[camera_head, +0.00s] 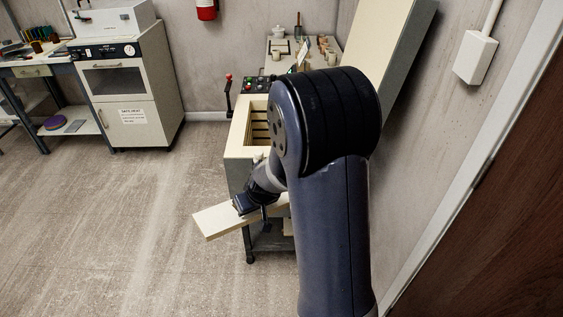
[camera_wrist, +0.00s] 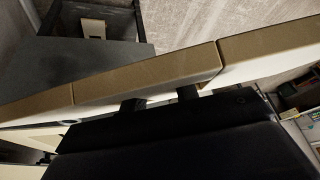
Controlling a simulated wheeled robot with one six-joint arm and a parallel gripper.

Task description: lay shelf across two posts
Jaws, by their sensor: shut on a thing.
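A long cream board, the shelf (camera_head: 213,221), is in my gripper (camera_head: 250,208), low and to the left of the open kiln's front in the head view. It is slightly tilted in the picture, and its right part is hidden behind my arm. In the wrist view the shelf (camera_wrist: 265,47) crosses the frame, with my gripper (camera_wrist: 160,98) shut on its near edge. I cannot make out the two posts inside the kiln (camera_head: 237,140), since my arm covers much of it. A small cream block (camera_wrist: 93,28) shows in the wrist view; I cannot tell whether it is a post.
The kiln's raised lid (camera_head: 384,40) leans by the right wall. A bench (camera_head: 276,47) with small pots stands behind it. A white oven cabinet (camera_head: 126,95) and a work table (camera_head: 32,72) stand at the left. The floor (camera_head: 110,220) on the left is clear.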

